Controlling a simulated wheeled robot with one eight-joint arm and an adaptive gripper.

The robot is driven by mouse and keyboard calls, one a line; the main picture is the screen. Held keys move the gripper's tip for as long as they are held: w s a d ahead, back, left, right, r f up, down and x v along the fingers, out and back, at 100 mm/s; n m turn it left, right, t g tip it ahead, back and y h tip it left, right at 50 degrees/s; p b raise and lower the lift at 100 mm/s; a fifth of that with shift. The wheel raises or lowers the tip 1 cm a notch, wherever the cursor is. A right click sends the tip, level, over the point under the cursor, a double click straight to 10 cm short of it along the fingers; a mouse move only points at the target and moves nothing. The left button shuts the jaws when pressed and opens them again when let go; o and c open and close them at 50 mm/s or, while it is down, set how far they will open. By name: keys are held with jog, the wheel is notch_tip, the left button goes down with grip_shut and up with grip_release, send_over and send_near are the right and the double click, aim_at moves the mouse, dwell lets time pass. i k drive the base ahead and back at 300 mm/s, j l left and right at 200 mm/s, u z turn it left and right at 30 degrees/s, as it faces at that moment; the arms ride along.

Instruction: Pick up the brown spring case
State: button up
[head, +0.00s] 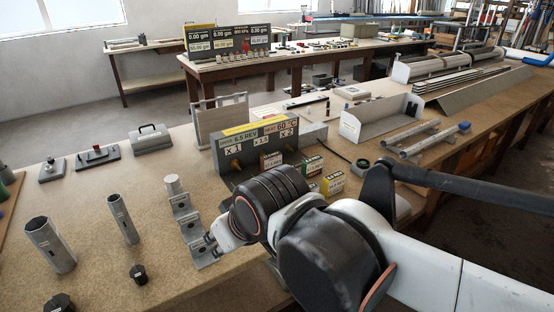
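I cannot make out a brown spring case in the head view; it may be hidden behind my arm or be one of the small parts that I cannot identify. My arm reaches in from the right over the workbench (90,245). Its dark wrist joint stands in front of the bench's middle.
Two grey tubes (50,244) (124,218) stand at the left with dark caps (139,274) nearby. Stepped metal brackets (186,214) lie beside my wrist. A grey display box (255,145) and small labelled cartons (333,184) stand behind. Bare bench shows between the tubes.

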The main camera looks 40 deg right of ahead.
aim_at(268, 162)
jog(key=i+l+z, duration=0.1)
jog(key=z, duration=0.35)
jog(key=i+z, duration=0.25)
jog(key=z, duration=0.25)
jog(key=i+z, duration=0.15)
jog(key=z, duration=0.3)
jog(key=i+j, duration=0.15)
jog(key=i, duration=0.15)
